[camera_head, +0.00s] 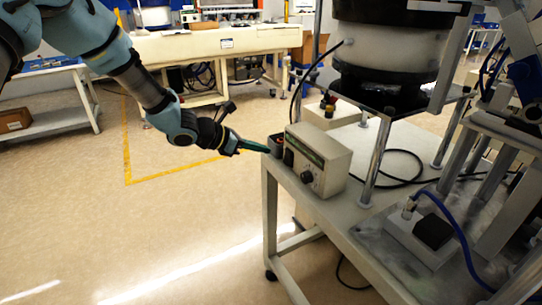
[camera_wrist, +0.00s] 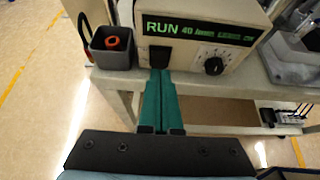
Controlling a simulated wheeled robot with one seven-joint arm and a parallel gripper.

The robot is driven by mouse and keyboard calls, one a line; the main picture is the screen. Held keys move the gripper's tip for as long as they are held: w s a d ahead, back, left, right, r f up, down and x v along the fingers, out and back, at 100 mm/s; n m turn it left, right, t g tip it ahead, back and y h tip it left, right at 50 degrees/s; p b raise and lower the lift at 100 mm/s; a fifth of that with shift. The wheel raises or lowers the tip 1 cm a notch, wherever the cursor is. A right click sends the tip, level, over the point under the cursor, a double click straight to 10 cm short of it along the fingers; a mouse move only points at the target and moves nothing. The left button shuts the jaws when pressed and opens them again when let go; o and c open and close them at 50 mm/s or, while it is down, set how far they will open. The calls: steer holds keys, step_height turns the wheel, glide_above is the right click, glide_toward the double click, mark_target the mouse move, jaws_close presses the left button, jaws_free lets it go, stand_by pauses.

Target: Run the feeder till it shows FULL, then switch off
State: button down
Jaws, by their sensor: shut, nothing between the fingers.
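The cream feeder controller box (camera_head: 318,160) stands at the near left corner of the feeder table. Its display (camera_wrist: 200,29) reads RUN in green with 40; the smaller text after it is too blurred to read surely. A dark switch (camera_wrist: 185,55) is on the front panel below the display, partly behind my fingertips. A black knob (camera_wrist: 213,66) is to its right. The bowl feeder (camera_head: 390,55) stands above the table, its inside not visible. My gripper (camera_head: 264,149) is shut and empty, its teal fingertips (camera_wrist: 160,74) close in front of the switch; contact cannot be told.
A small dark grey cup (camera_wrist: 110,58) with an orange-red item stands left of the box. Metal posts (camera_head: 375,155) and cables are behind and right of the box on the white table (camera_head: 285,184). The floor (camera_head: 190,220) to the left is clear.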

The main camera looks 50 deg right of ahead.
steer(key=w+a+r, duration=0.1)
steer(key=a+r, duration=0.3)
steer(key=shift+w+a+r+b, duration=0.3)
steer(key=shift+w+r+b, duration=0.1)
steer(key=w+a+f+m+t+y, duration=0.15)
steer(key=w+a+m+y, duration=0.3)
steer(key=a, duration=1.45)
steer(key=w+a+m+t+y, duration=0.35)
steer(key=a+m, duration=0.25)
steer(key=a, duration=1.3)
steer(key=a+m+y, duration=0.1)
steer(key=a+m, duration=0.1)
steer(key=a, duration=0.5)
steer(key=s+a+r+m+t+y, duration=0.1)
steer(key=a+m+y, duration=0.1)
steer(key=a, duration=0.5)
steer(key=shift+s+a+r, duration=0.25)
steer(key=shift+a+r, duration=0.05)
steer(key=shift+a, duration=0.05)
